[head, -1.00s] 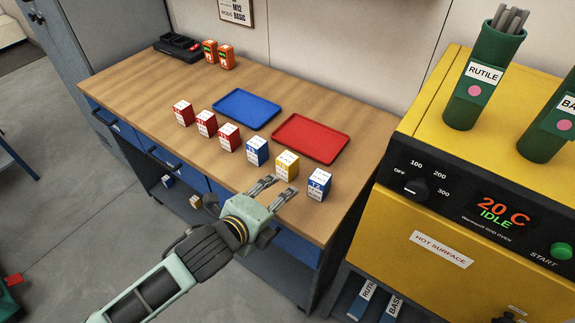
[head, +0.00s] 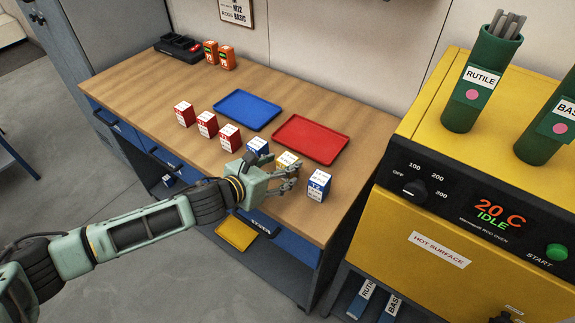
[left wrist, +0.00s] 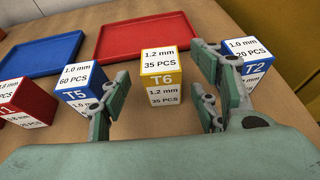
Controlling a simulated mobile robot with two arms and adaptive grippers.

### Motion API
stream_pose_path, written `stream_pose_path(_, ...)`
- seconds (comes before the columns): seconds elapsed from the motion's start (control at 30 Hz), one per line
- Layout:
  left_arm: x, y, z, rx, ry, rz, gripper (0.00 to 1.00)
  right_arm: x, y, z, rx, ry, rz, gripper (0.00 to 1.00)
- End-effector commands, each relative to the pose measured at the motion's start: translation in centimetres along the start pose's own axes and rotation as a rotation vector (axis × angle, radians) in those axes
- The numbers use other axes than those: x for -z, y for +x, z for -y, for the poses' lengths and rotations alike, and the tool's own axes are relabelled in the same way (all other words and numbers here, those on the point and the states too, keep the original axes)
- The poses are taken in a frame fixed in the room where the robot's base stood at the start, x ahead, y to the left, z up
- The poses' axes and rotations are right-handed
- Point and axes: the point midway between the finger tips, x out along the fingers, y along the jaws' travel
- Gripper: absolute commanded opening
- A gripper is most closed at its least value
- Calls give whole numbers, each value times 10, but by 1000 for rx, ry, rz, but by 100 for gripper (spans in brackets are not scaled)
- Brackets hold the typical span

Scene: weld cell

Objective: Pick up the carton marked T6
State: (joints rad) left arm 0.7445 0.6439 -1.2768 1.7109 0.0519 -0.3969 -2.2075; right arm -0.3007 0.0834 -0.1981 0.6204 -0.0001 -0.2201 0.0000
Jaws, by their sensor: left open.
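The carton marked T6 (left wrist: 160,80) is yellow and white and stands upright on the bench, straight ahead in the left wrist view. In the head view the T6 carton (head: 287,160) shows only in part behind my left gripper (head: 291,180). In the left wrist view my left gripper (left wrist: 165,115) is open, with a finger on each side in front of T6 and nothing held. I cannot tell whether a finger touches the carton. My right gripper is not in view.
The blue T5 carton (left wrist: 85,85) stands left of T6 and the blue T2 carton (head: 319,185) right of it, both close. Several red cartons (head: 207,124) stand further left. A red tray (head: 311,139) and a blue tray (head: 248,110) lie behind. The yellow oven (head: 440,230) stands at the right.

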Motion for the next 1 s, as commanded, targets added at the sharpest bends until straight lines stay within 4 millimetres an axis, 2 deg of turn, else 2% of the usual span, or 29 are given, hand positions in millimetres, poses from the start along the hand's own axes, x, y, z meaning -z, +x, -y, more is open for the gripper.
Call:
stream_pose_path(0.07, -5, 12, 3, 1, -4, 1, 57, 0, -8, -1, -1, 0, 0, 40)
stream_pose_path(0.23, -3, 30, 2, 0, -2, 1, 57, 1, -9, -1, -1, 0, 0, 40)
stream_pose_path(0.53, -2, 34, 2, -1, -2, 0, 57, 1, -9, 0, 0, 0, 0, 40)
stream_pose_path(1.0, -2, 34, 1, -1, -2, 0, 17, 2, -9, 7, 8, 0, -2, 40)
